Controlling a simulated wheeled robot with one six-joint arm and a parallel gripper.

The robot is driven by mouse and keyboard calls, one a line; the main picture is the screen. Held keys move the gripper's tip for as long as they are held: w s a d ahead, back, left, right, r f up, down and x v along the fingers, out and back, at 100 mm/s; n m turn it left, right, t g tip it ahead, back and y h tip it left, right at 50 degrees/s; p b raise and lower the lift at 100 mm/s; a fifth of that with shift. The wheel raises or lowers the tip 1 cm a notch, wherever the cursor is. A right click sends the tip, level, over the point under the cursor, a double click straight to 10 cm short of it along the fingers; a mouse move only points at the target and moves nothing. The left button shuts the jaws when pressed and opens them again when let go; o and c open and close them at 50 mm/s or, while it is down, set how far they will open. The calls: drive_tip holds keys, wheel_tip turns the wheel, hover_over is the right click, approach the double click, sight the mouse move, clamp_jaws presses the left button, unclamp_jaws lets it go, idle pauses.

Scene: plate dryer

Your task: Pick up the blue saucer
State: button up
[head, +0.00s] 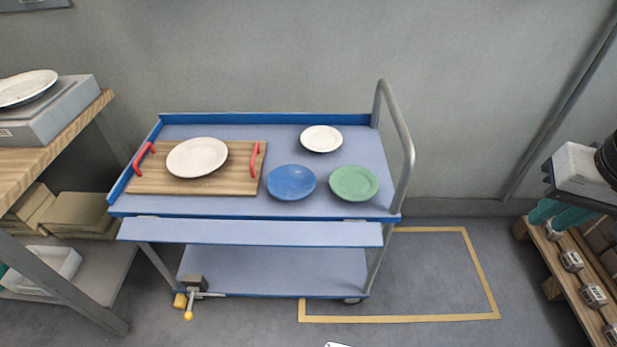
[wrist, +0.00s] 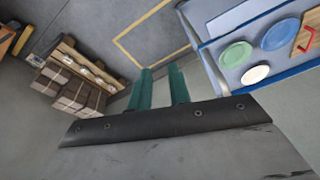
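The blue saucer (head: 291,182) lies flat on the top deck of the blue trolley (head: 230,131), between a wooden tray and a green saucer (head: 354,182). The blue saucer also shows at the upper right of the wrist view (wrist: 281,35). My gripper (wrist: 160,69) has two teal fingers standing apart with nothing between them. In the head view my gripper (head: 547,217) is at the right edge, well away from the trolley and the blue saucer.
A white saucer (head: 321,139) is behind the blue one. A white plate (head: 197,157) lies on the wooden tray (head: 151,182) with red handles. The trolley's grey push handle (head: 407,150) rises at its right end. Yellow-marked floor (head: 440,275) between trolley and pallet (head: 580,275) is clear.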

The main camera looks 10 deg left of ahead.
drive_tip(key=w+a+f+m+t+y, duration=0.1)
drive_tip(key=w+a+f, duration=0.25)
drive_tip(key=w, duration=0.25)
drive_tip(key=w+a+f+m+t, duration=0.1)
drive_tip(key=w+a+f+m, duration=0.15)
drive_tip(key=w+a, duration=0.3)
drive_tip(key=m+t+y, duration=0.5)
drive_tip(key=m+y, duration=0.2)
drive_tip(key=y, duration=0.1)
hover_over(297, 209)
drive_tip(key=s+d, duration=0.5)
drive_tip(key=f, duration=2.1)
drive_tip(key=shift+w+f, duration=0.15)
drive_tip(key=shift+w, duration=0.05)
drive_tip(key=x, duration=0.7)
drive_tip(key=shift+a+f, duration=0.25)
drive_tip(key=shift+a, duration=0.05)
clamp_jaws()
